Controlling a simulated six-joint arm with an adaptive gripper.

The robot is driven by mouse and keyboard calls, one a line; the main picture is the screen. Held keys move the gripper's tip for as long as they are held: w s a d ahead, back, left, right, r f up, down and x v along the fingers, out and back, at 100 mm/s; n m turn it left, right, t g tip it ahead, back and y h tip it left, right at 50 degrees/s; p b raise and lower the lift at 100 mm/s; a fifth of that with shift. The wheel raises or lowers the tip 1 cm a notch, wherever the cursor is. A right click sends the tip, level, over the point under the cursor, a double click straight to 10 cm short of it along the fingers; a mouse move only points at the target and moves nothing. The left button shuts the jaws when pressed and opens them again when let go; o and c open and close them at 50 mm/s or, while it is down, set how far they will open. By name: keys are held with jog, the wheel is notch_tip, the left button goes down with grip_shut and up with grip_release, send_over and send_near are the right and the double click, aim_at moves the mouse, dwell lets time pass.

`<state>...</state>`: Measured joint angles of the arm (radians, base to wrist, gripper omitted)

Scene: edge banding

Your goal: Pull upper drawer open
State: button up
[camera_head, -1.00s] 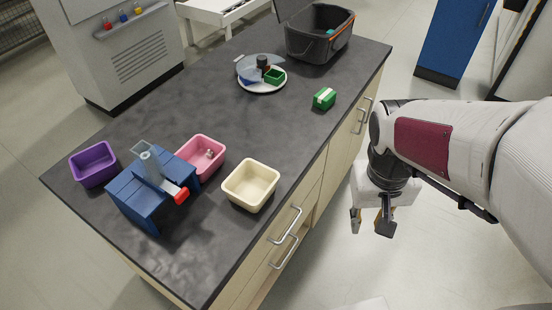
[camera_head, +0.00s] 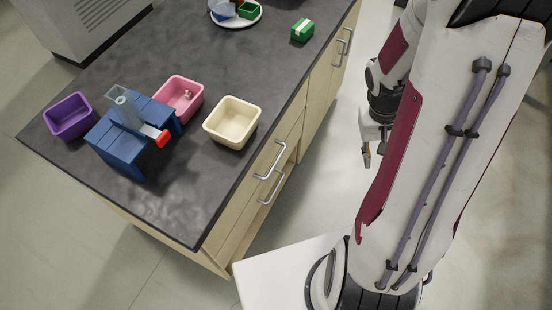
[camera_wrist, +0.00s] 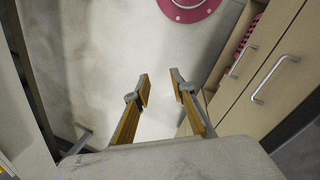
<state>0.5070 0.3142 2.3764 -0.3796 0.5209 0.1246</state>
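The upper drawer (camera_head: 259,185) is in the counter's front, with a bar handle (camera_head: 269,161) just below the top edge. It looks shut. In the wrist view its front and handle (camera_wrist: 275,79) are at the right. A second handle (camera_head: 272,189), on the lower drawer, sits below; it also shows in the wrist view (camera_wrist: 243,62). My gripper (camera_wrist: 160,88) is open and empty, apart from the handles, with bare floor between its fingers. In the head view my gripper (camera_head: 367,154) is right of the counter, partly hidden by my arm.
On the dark countertop (camera_head: 190,195) are a cream bin (camera_head: 232,122), pink bin (camera_head: 179,97), purple bin (camera_head: 71,117), blue stand (camera_head: 125,150) and green box (camera_head: 302,31). A gap beside the lower drawer shows pink-red contents (camera_wrist: 248,36).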

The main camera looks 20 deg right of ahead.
jog(key=d+f, duration=0.3)
jog(key=f, duration=0.5)
jog(key=m+t+y, duration=0.6)
jog(key=t+y, duration=0.6)
jog(key=y, duration=0.1)
send_near(276, 161)
jog(key=f+x, duration=0.1)
jog(key=x, duration=0.1)
jog(key=shift+r, duration=0.15)
jog(key=shift+w+a, duration=0.1)
jog(key=shift+a, duration=0.05)
jog(key=shift+x, duration=3.8)
